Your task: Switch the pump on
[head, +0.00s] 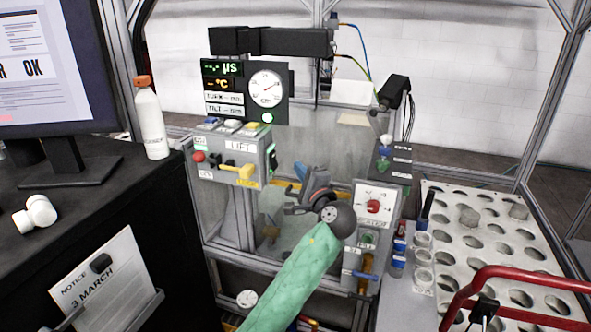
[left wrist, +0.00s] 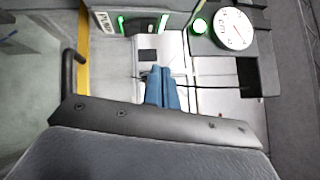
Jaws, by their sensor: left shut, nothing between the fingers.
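My left gripper (head: 316,180) is in front of the clear tank in the head view, at the end of my green-sleeved arm. Its blue fingers (left wrist: 162,88) are together and empty in the left wrist view. A white panel with a red knob (head: 373,206) is to the right of the gripper, apart from it. A small box with a green button (head: 368,238) is below that panel. The grey LIFT box (head: 240,148) carries a red button and a yellow lever. My right gripper is not in view.
A display with a round dial (head: 266,88) stands above the LIFT box; the dial also shows in the left wrist view (left wrist: 235,28). A holed rack (head: 475,265) and red handle (head: 520,274) are at right. A white bottle (head: 150,122) stands at left. Frame posts surround the tank.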

